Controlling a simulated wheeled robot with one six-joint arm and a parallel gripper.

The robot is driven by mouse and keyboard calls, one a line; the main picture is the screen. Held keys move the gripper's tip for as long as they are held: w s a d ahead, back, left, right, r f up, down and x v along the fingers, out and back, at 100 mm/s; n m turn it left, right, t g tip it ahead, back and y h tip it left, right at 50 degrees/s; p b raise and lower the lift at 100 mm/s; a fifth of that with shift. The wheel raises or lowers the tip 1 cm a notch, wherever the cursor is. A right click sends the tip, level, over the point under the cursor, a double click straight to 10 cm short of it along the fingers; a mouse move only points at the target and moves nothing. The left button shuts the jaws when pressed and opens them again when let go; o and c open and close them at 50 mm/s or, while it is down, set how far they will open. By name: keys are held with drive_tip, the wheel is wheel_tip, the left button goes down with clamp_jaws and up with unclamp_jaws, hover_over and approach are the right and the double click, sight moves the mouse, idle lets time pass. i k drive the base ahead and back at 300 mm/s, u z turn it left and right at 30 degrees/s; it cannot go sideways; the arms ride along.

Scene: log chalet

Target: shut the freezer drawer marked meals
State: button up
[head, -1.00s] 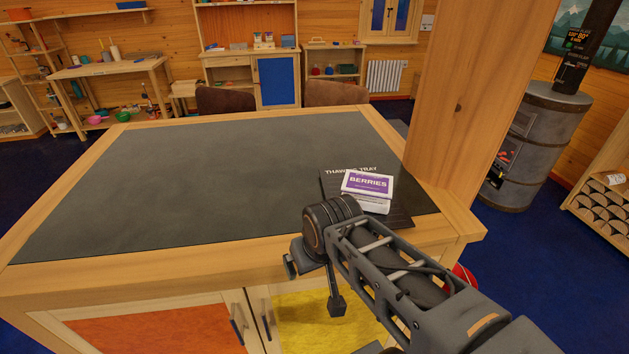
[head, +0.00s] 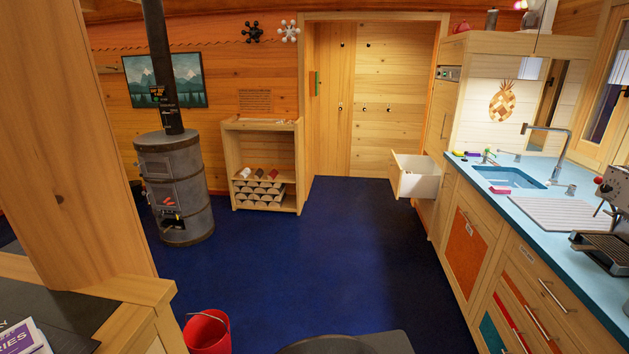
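One drawer (head: 417,181) stands pulled out at the far end of the kitchen row on the right. It has a white inside and a pale wooden front that faces left. It sticks out from a tall wooden cabinet (head: 442,108). I cannot read any mark on the drawer, so I cannot tell whether it is the one marked meals. A few small things seem to lie in it, too small to make out. My gripper is not in view.
Blue floor (head: 330,255) lies clear up to the drawer. A red bucket (head: 207,333) stands beside the island (head: 128,290) at lower left. A stove (head: 175,185) and a log shelf (head: 266,165) stand left. The counter (head: 545,215) runs along the right.

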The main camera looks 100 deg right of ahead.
sight(423, 183)
drive_tip(key=z, duration=0.4)
drive_tip(key=k, duration=0.95)
drive_tip(key=z, duration=1.55)
drive_tip(key=i, duration=0.4)
drive_tip(key=z, duration=1.05)
drive_tip(key=i, duration=1.6)
drive_tip(key=z, duration=0.95)
drive_tip(key=i, duration=2.35)
drive_tip(key=u, duration=0.3)
drive_tip(key=i, duration=2.3)
drive_tip(key=u, duration=0.6)
drive_tip(key=i, duration=0.5)
drive_tip(key=u, duration=0.15)
